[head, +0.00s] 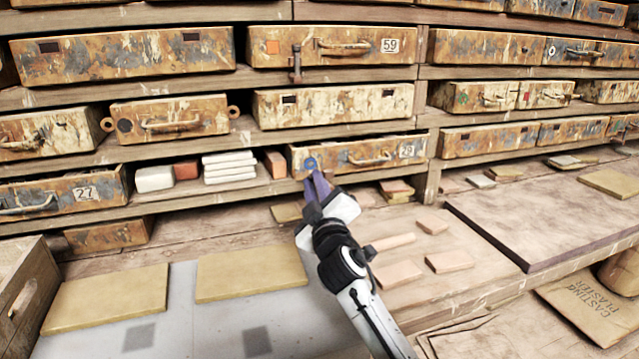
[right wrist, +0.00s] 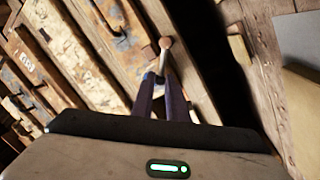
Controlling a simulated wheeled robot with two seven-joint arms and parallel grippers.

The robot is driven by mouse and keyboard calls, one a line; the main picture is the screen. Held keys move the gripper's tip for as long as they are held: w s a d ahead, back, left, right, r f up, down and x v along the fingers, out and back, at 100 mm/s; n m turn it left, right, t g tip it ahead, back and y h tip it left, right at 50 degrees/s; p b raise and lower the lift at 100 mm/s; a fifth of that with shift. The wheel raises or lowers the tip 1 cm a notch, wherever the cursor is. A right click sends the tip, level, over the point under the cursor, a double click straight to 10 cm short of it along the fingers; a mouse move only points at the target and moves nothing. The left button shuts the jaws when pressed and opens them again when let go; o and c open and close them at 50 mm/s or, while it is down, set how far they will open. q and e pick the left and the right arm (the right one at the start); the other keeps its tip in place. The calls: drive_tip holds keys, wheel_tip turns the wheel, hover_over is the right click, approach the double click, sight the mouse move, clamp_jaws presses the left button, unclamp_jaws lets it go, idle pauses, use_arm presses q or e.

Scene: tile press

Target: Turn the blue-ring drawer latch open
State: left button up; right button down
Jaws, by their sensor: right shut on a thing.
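The blue-ring drawer (head: 340,158) is a rusty, worn metal drawer with a curved handle and a number plate, on the lower shelf right of centre. Its blue ring (head: 311,163) shows at its left end, just above my fingertips. My right gripper (head: 318,184) reaches up to it from below. In the right wrist view, its purple fingers (right wrist: 161,82) are shut on the latch (right wrist: 163,57), a thin metal bar with a round coppery end. In the head view my fingers hide most of the latch. My left gripper is out of view.
White and red blocks (head: 229,166) stand left of the drawer. Drawer 27 (head: 75,195) is farther left. Pinkish tiles (head: 398,273) lie on the bench to the right of my arm, and tan boards (head: 252,272) lie to its left.

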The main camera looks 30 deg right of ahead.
drive_tip(key=shift+w+a+f+n+t+y+b, duration=0.15)
drive_tip(key=shift+f+n+y, duration=0.4)
drive_tip(key=shift+n, duration=1)
drive_tip(key=shift+s+a+f+n+t+y+b, duration=0.1)
drive_tip(key=shift+a+f+n+t+y+b, duration=0.15)
drive_tip(key=shift+f+n, duration=0.95)
drive_tip(key=shift+w+a+f+n+t+y+b, duration=0.15)
drive_tip(key=shift+n+y, duration=0.25)
drive_tip(key=shift+n, duration=1.55)
drive_tip(key=shift+s+f, duration=0.1)
drive_tip(key=c, duration=1.9)
unclamp_jaws()
drive_tip(key=shift+d, duration=0.1)
